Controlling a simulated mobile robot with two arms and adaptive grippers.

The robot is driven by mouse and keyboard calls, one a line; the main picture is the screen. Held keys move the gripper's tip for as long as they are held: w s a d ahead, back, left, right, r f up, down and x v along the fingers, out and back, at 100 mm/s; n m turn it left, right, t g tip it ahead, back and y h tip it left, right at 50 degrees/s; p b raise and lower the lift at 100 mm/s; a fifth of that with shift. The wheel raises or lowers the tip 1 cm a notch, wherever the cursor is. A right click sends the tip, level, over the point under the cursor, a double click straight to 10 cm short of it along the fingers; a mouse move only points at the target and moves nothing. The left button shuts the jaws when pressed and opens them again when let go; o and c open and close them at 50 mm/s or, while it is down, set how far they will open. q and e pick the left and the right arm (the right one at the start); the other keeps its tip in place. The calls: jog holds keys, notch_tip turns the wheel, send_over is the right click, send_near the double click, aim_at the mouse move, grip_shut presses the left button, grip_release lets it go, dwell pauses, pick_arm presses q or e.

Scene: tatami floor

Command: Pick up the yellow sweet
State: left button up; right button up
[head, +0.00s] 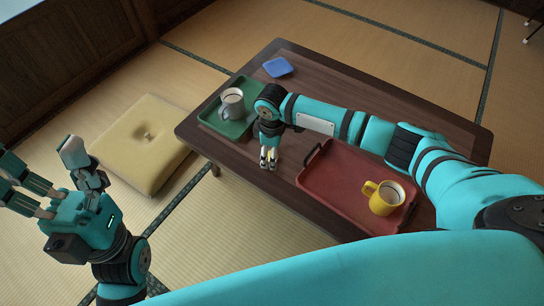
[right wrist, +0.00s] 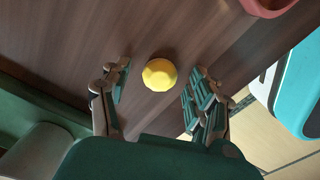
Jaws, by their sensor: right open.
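The yellow sweet (right wrist: 159,74) is a small faceted round piece lying on the dark wood table in the right wrist view. My right gripper (right wrist: 160,92) is open, with one finger to the left of the sweet and the others to its right, apart from it. In the head view my right gripper (head: 269,162) points down over the table between the two trays, and only a bit of yellow shows at its fingers. My left gripper (head: 38,170) is open and empty, off the table at the left.
On the low table (head: 345,80), a green tray (head: 212,117) holds a grey mug (head: 232,103). A red tray (head: 330,190) holds a yellow mug (head: 383,199). A blue square (head: 278,67) lies at the back. A floor cushion (head: 143,160) lies left of the table.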

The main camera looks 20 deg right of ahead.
jog(key=c, duration=1)
